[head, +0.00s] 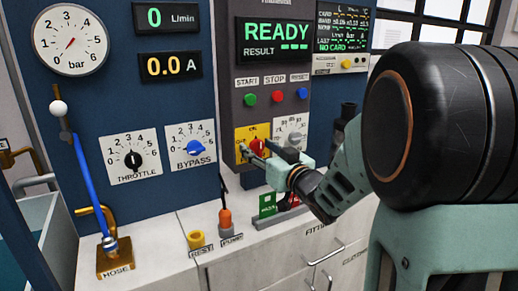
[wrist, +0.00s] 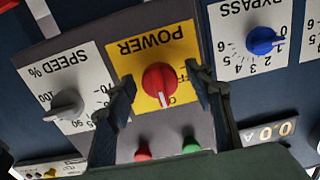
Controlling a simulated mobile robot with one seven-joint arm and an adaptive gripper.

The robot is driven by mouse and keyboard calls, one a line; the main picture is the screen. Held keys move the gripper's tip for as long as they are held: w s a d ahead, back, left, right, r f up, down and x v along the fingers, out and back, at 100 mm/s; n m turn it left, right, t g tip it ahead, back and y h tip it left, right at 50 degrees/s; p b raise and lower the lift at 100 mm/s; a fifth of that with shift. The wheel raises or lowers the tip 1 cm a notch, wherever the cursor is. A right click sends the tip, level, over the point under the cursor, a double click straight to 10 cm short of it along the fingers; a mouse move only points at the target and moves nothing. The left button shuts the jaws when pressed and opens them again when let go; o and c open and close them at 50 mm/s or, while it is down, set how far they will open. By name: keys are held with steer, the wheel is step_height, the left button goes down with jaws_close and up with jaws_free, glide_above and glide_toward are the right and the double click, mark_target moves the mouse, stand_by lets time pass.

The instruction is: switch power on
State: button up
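The red power knob (wrist: 160,86) sits on a yellow plate (wrist: 150,58) marked POWER, upside down in the wrist view. Its white mark points down in that picture, toward a label partly hidden near the right finger. The knob also shows in the head view (head: 258,146), partly behind my gripper. My gripper (wrist: 160,90) is open, with one finger on each side of the knob and visible gaps between. In the head view my gripper (head: 252,151) reaches the panel from the right. The display (head: 273,42) is lit and reads READY.
The grey speed knob (wrist: 67,104) and blue bypass knob (wrist: 261,40) flank the power plate. Green, red and blue buttons (head: 276,96) sit above it in the head view. A throttle knob (head: 133,160), blue hose (head: 88,180) and orange-handled pump lever (head: 225,218) stand left of my arm.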

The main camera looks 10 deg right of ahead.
steer(key=v, duration=1.2)
